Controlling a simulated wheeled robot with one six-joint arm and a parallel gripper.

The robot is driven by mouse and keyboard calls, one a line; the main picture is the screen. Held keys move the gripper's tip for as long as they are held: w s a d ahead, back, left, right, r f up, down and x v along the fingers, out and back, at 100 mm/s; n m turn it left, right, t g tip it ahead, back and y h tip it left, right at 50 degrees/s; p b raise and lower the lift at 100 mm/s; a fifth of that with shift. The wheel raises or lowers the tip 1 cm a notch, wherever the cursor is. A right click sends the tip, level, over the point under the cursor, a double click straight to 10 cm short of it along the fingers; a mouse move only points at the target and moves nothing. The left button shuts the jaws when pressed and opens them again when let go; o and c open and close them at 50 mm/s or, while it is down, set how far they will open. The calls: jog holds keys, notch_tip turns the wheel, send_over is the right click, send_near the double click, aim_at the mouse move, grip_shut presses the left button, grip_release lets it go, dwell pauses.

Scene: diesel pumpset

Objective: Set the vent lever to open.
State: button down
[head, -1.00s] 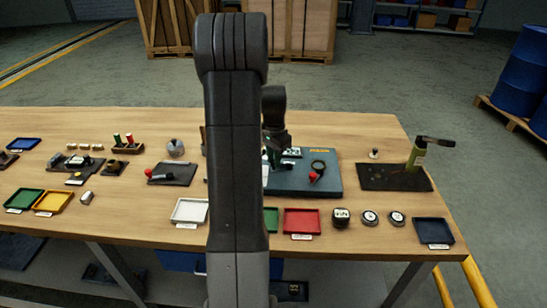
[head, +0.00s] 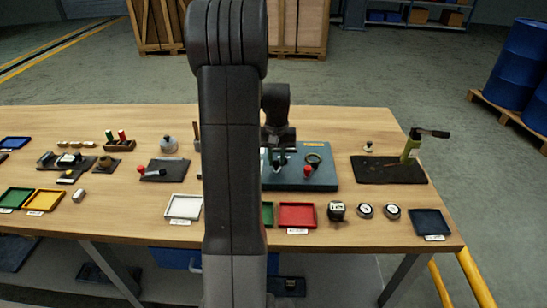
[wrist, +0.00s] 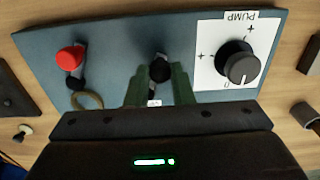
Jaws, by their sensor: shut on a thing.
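The blue-grey pumpset panel (head: 325,182) lies on the bench behind my arm in the head view; it fills much of the wrist view (wrist: 118,48). A black-knobbed lever (wrist: 159,68) stands at its middle, with a small white label (wrist: 154,103) too small to read. My gripper (wrist: 160,84) has its green fingers closed on either side of this knob. A red-knobbed lever (wrist: 70,58) with a black pivot stands apart at the left in the wrist view. I cannot read which lever is marked vent, nor its set position.
A PUMP dial (wrist: 240,66) on a white plate sits close right of my fingers in the wrist view. A ring (wrist: 88,100) is beside the red-knobbed lever. A red tray (head: 297,216) and gauges (head: 365,211) stand in front; a dark mat (head: 390,170) lies right.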

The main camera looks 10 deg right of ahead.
aim_at(278, 162)
jog(key=shift+s+d+n, duration=0.15)
jog(key=shift+d+n, duration=0.1)
jog(key=shift+n, duration=0.25)
jog(key=c, duration=1.3)
grip_release()
jog(key=shift+o, duration=0.2)
notch_tip(278, 162, up, 14)
jog(key=shift+b, duration=0.3)
jog(key=shift+f, duration=0.1)
